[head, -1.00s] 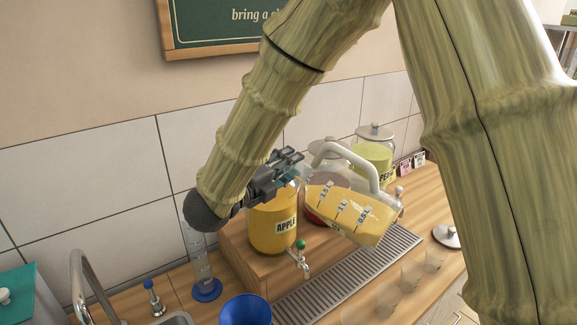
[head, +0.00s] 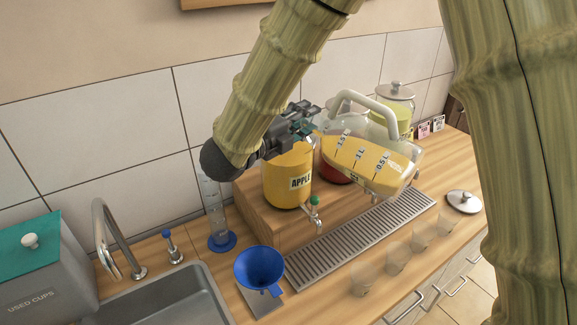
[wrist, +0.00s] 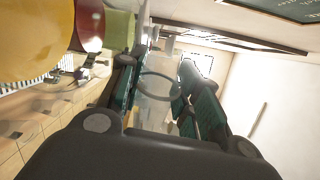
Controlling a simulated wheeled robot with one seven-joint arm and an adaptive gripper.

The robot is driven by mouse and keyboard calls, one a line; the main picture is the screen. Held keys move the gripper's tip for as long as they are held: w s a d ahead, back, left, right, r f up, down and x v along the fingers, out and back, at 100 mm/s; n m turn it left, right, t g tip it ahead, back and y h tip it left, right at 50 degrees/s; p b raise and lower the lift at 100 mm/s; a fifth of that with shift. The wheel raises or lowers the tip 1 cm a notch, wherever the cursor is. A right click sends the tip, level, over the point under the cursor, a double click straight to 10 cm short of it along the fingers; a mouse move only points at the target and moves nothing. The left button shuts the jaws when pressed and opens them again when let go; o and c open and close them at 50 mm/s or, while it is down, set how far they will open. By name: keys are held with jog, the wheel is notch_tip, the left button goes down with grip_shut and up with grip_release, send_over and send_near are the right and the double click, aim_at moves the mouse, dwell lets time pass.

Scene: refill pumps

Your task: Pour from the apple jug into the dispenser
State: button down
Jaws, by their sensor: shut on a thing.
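The clear jug (head: 372,160) with yellow juice and volume marks is tilted well over, its mouth end to the left and its white handle on top. My gripper (head: 303,122) is shut on the jug near its mouth end. The clear jug wall (wrist: 158,95) also shows between the fingers in the wrist view. The apple dispenser (head: 287,178), yellow with an APPLE label and a green-topped tap, stands on the wooden step just below my gripper. The gripper hides its opening. I cannot make out a stream of juice.
A red dispenser (head: 338,172) and a green one (head: 404,118) stand behind the jug. A metal lid (head: 464,201), several clear cups (head: 397,258) and a drip grate (head: 365,235) lie in front. A blue funnel (head: 260,268) and sink (head: 165,298) are left.

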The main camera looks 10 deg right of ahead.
jog(key=shift+w+a+r+n+b, duration=0.1)
jog(key=shift+r+n+b, duration=0.1)
jog(key=shift+n, duration=0.5)
jog(key=shift+w+a+r+n+b, duration=0.1)
jog(key=shift+n+b, duration=0.1)
jog(key=shift+n, duration=0.5)
jog(key=shift+f, duration=0.1)
dwell(3.7)
jog(key=shift+f+m+b, duration=0.2)
jog(key=shift+m+b, duration=0.2)
jog(key=shift+b, duration=0.6)
jog(key=shift+s+d+b, duration=0.1)
jog(key=shift+b, duration=0.2)
jog(key=shift+r, duration=0.2)
jog(key=shift+f, duration=0.1)
